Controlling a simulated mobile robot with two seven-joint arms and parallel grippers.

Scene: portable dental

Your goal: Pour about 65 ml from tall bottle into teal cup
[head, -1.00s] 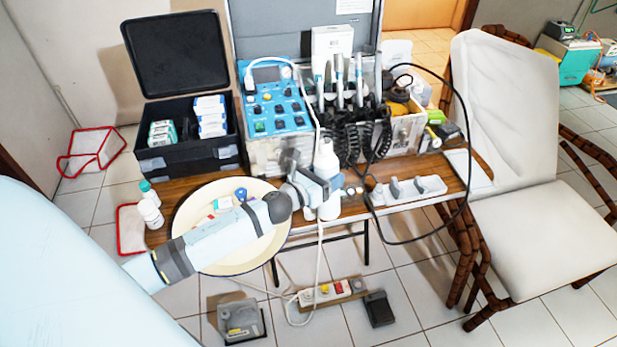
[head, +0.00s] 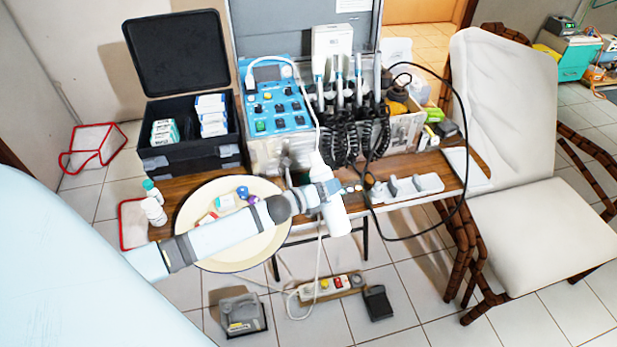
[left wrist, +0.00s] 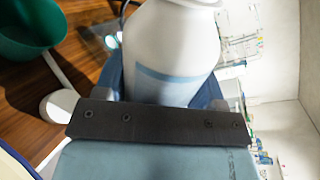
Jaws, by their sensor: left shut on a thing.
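The tall bottle (head: 335,214) is white with a pale blue band, which shows in the left wrist view (left wrist: 175,60). My left gripper (head: 328,190) is shut around its body and holds it at the table's front edge. The bottle leans in the head view, its top toward the upper left and its base toward the lower right. Its neck is cut off at the top of the left wrist view. My right gripper is not in view.
A cream basin (head: 190,208) with small items lies under my left arm. Small white bottles (head: 153,211) stand left of it. A dental unit with hanging black cords (head: 350,140) is behind the bottle. A power strip (head: 415,187) lies to the right.

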